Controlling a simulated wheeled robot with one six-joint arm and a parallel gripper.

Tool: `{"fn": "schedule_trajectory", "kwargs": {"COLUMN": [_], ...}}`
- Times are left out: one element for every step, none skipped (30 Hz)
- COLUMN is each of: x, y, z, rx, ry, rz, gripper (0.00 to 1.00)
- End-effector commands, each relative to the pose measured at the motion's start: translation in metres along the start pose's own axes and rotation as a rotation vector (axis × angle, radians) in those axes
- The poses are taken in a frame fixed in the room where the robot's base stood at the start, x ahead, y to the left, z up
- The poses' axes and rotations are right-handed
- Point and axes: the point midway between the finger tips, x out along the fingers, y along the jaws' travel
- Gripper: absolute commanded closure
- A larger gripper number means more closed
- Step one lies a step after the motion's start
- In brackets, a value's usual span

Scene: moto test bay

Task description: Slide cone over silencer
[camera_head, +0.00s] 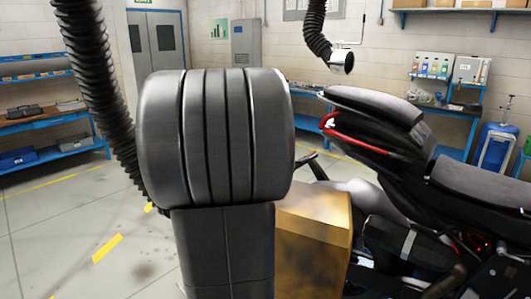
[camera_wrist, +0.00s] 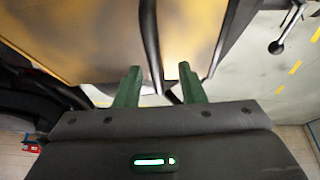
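The cone is the short metal end piece (camera_head: 341,62) of a black corrugated hose (camera_head: 316,28) hanging at the upper right in the head view. A thin rod handle sticks up beside it. It hangs above the tail of a motorcycle (camera_head: 375,106). I cannot clearly pick out the silencer; a pale grey rounded part (camera_head: 362,194) shows low on the motorcycle's near side. My gripper is hidden in the head view.
A yellow-brown box-like body (camera_head: 312,240) stands beside the motorcycle. A second thick black hose (camera_head: 100,85) hangs at the left. Blue workbenches (camera_head: 40,125) line the back wall. The floor at the left is clear. A lever with a ball end (camera_wrist: 277,46) shows in the wrist view.

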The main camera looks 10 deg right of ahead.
Motion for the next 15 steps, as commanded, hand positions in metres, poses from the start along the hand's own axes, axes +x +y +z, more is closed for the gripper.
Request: {"fn": "schedule_trajectory", "kwargs": {"x": [-0.009,-0.015,-0.023,-0.03,-0.038,-0.047,-0.054,-0.062,-0.071,-0.078,-0.084,-0.092,-0.097,-0.102,-0.108], "y": [-0.001,-0.001,-0.001,-0.001,-0.001,-0.001,-0.002,-0.002,-0.002,-0.002,-0.002,-0.002,-0.002,-0.002,-0.002], "z": [-0.001,0.0,0.0,0.0,-0.001,0.0,0.0,0.0,0.0,0.001,0.0,0.0,0.001,0.001,0.001], "rx": [0.0,-0.001,-0.001,-0.001,0.0,-0.001,-0.001,-0.001,-0.001,-0.001,-0.001,-0.001,-0.001,-0.001,-0.002], "ry": [0.004,0.004,0.005,0.005,0.006,0.005,0.005,0.006,0.006,0.005,0.005,0.004,0.004,0.004,0.003], "rz": [-0.004,-0.004,-0.004,-0.004,-0.005,-0.005,-0.005,-0.005,-0.006,-0.005,-0.005,-0.004,-0.004,-0.004,-0.004], "gripper": [0.64,0.64,0.64,0.64,0.64,0.64,0.64,0.64,0.64,0.64,0.64,0.64,0.64,0.64,0.64]}}
